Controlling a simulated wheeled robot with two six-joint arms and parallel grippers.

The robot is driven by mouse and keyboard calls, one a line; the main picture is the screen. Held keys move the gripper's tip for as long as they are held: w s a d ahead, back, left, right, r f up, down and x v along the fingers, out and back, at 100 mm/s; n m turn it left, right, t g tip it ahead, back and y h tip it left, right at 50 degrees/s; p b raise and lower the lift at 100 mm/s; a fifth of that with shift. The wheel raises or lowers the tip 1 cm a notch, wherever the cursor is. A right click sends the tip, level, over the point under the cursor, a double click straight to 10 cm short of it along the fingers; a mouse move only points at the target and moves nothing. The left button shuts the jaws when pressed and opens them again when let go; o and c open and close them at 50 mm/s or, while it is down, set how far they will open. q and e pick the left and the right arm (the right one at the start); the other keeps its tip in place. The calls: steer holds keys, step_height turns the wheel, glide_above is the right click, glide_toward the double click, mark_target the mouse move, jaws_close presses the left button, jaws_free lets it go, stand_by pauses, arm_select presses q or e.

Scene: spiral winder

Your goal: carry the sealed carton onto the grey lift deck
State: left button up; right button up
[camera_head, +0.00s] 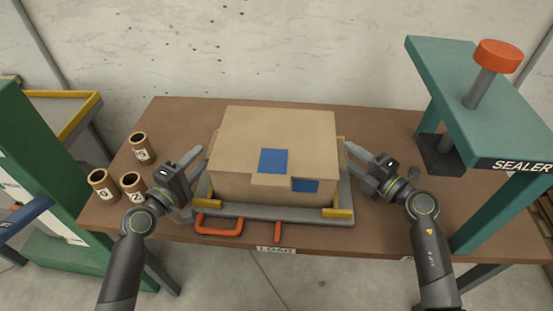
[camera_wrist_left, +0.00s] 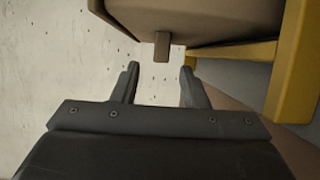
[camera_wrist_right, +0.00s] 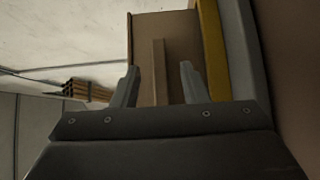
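The brown carton (camera_head: 270,150) is closed, with blue patches on its front and top. It sits level on a grey base with yellow corners (camera_head: 290,213) on the brown table. My left gripper (camera_head: 202,156) is open at the carton's left side; in the left wrist view a small brown tab (camera_wrist_left: 162,45) lies ahead, between the fingertips' lines. My right gripper (camera_head: 349,154) is open at the right side; a brown strip (camera_wrist_right: 158,72) on the carton (camera_wrist_right: 175,30) shows between its fingers. Contact cannot be told. A grey surface with yellow rails (camera_head: 85,117), possibly the lift deck, is at far left.
Cardboard tubes with number labels (camera_head: 140,148) stand at the table's left. A teal sealer press (camera_head: 490,100) with a red knob stands at the right. Red handles (camera_head: 218,226) stick out in front of the base. A green frame (camera_head: 35,165) stands left of the table.

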mark_target(210, 148)
arm_select(q)
steer(key=shift+x, duration=2.8)
arm_select(e)
steer(key=shift+x, duration=1.25)
steer(key=shift+s, duration=0.1)
arm_select(q)
jaws_close()
arm_select(e)
jaws_close()
